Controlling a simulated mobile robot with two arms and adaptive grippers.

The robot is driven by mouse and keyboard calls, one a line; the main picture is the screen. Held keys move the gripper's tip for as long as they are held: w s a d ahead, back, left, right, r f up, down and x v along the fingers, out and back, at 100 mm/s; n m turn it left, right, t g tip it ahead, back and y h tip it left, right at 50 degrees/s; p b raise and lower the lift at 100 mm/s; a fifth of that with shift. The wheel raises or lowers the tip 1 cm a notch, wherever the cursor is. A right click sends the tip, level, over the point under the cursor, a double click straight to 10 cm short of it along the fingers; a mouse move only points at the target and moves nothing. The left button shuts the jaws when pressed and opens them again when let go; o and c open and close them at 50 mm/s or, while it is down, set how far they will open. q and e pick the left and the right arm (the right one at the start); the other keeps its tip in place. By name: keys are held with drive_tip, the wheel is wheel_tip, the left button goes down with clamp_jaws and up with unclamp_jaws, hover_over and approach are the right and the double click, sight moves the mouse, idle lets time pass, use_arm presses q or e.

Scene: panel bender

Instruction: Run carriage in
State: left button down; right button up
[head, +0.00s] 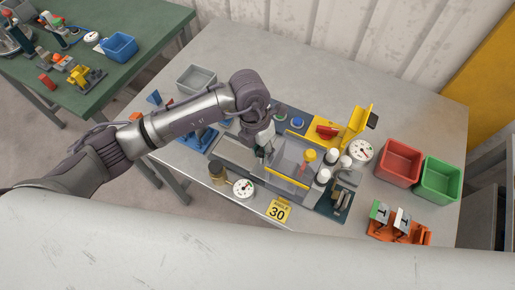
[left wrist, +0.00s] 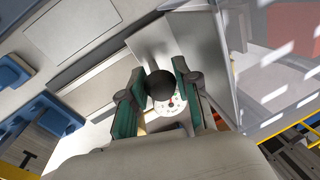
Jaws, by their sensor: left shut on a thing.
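The panel bender (head: 325,203) stands on a dark base in the middle of the grey table. Its flat grey bed (head: 232,153), which looks like the carriage part, lies on the left side. A clear guard with a yellow lower edge (head: 287,180) covers the middle. My left gripper (head: 262,147) reaches down over the bed, just left of the guard. In the left wrist view, its green-padded fingers are shut on a black ball knob (left wrist: 160,86). In the head view, the arm and gripper hide the knob. My right gripper is in neither view.
A yellow sign reading "ANGLE 30" (head: 278,211) and a white dial (head: 243,188) are at the front. A red bin (head: 400,162), a green bin (head: 441,180) and an orange rack (head: 400,236) stand right. A grey tray (head: 196,79) is back left.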

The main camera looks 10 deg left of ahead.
use_arm(q)
drive_tip(key=shift+d, duration=0.15)
drive_tip(key=c, duration=1.1)
unclamp_jaws()
drive_tip(key=shift+s+d+r, duration=0.1)
drive_tip(key=shift+r, duration=0.5)
drive_tip(key=r, duration=0.3)
drive_tip(key=a+r, duration=0.1)
drive_tip(key=r, duration=0.3)
drive_tip(key=w+a+r, duration=0.1)
drive_tip(key=r, duration=0.2)
drive_tip(key=shift+w+r, duration=0.1)
drive_tip(key=shift+r, duration=0.25)
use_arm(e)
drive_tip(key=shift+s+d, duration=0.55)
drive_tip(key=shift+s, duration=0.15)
